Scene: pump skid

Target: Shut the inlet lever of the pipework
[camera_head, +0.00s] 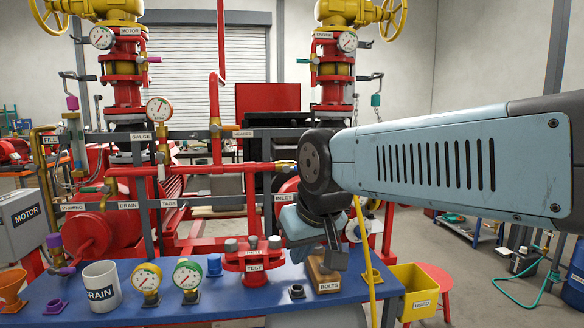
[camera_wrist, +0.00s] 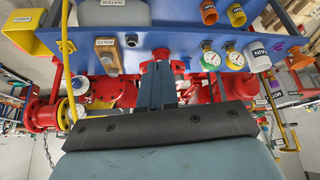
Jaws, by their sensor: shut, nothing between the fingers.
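The white INLET label (camera_head: 284,197) shows on the red pipework behind the bench, just left of my arm. A short brass-coloured fitting (camera_head: 285,164) sits above the label, at the end of a red pipe. I cannot make out the inlet lever itself; my arm covers the pipework to the right of the label. My gripper (camera_head: 338,262) points down over the blue bench, close to the wooden BOLTS block, in front of and below the label. In the wrist view my gripper (camera_wrist: 157,70) has its fingers together and empty, with red pipework beyond.
The blue bench (camera_head: 215,300) carries the BOLTS block (camera_head: 322,278), a red TEST fitting (camera_head: 254,264), gauges (camera_head: 187,275) and a DRAIN mug (camera_head: 101,287). A yellow upright line (camera_head: 365,240) runs right of my gripper. A yellow bin (camera_head: 417,292) hangs at the right end.

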